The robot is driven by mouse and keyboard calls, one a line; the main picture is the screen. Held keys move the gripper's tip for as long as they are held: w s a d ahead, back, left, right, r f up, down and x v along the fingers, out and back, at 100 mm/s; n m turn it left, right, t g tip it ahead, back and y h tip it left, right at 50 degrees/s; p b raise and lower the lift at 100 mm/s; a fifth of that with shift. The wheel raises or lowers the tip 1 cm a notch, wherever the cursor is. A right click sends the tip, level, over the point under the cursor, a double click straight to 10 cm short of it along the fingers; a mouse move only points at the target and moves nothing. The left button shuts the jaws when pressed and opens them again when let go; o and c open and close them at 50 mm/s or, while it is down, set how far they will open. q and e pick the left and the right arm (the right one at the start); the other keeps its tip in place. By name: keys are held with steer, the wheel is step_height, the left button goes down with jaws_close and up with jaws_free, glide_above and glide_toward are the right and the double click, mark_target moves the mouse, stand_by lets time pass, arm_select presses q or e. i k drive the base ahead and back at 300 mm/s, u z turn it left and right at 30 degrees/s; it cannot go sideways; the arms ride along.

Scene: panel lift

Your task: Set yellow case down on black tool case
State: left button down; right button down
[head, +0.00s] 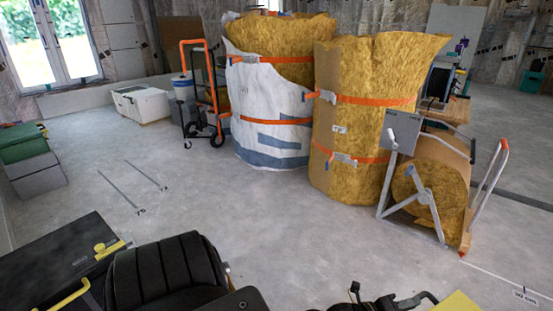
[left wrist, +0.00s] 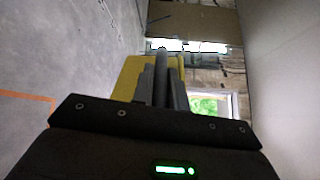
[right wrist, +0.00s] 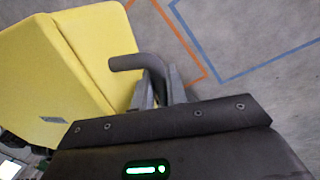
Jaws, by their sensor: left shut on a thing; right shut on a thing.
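The yellow case (right wrist: 70,70) fills the upper left of the right wrist view, with a dark label and a dark grey bar handle (right wrist: 135,62). My right gripper (right wrist: 160,88) is shut on that handle. In the left wrist view my left gripper (left wrist: 166,72) is shut on a dark grey bar in front of a yellow surface of the case (left wrist: 130,80). A small yellow corner of the case (head: 457,303) shows at the head view's bottom edge; most of it is hidden. The black tool case (head: 55,258), with yellow fittings, lies at lower left, apart from the yellow corner.
Tall insulation rolls with orange straps (head: 370,110) stand at the back, beside an orange hand truck (head: 205,85). A grey-framed cart (head: 425,190) holds another roll at right. Green and grey boxes (head: 35,180) stand at left.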

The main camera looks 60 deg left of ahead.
mark_target(38, 261)
steer(key=i, duration=0.3)
steer(key=u, duration=3.95)
